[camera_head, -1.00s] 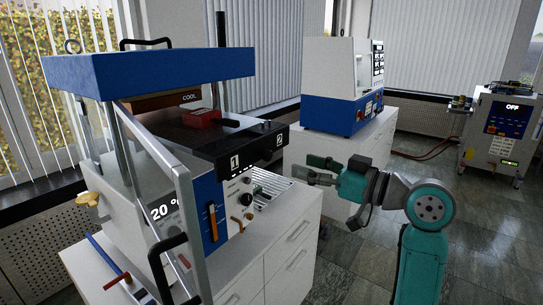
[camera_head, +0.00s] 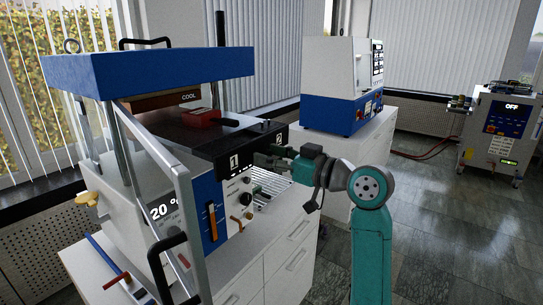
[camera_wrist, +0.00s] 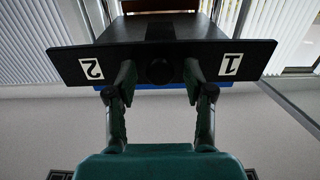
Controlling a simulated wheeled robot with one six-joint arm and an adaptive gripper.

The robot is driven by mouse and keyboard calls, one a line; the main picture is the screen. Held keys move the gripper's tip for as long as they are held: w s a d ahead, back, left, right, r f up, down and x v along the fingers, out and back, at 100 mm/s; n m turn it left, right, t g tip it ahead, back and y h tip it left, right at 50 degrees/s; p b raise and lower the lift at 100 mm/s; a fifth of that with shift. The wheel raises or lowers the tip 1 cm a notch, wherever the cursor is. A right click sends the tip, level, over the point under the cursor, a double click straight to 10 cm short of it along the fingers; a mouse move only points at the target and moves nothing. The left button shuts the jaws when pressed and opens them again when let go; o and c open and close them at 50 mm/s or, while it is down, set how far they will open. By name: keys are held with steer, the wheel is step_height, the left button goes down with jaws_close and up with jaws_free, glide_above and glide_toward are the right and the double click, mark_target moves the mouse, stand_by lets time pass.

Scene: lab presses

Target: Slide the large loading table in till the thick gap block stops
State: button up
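The large loading table (camera_head: 190,136) is a black plate pulled part way out of the press with the blue top. Its front panel (camera_wrist: 110,57) carries labels 1 and 2 and a round black knob (camera_wrist: 160,72) in the middle. A red block (camera_head: 203,117) lies on the table; I cannot tell whether it is the thick gap block. My gripper (camera_head: 268,155) is at the front panel. In the wrist view its fingers (camera_wrist: 160,75) are apart, one on each side of the knob, with gaps visible. The head view hides the knob behind my gripper.
The press's blue top plate (camera_head: 150,68) is above the table, and its open door frame (camera_head: 165,165) is at the near side. White drawers (camera_head: 285,255) stand below. A smaller blue-white machine (camera_head: 335,85) stands behind.

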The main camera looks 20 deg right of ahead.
jaws_close()
steer(key=x, duration=1.1)
steer(key=shift+w, duration=0.25)
steer(key=shift+a, duration=0.1)
steer(key=shift+o, duration=0.2)
jaws_free()
steer(key=v, duration=1.2)
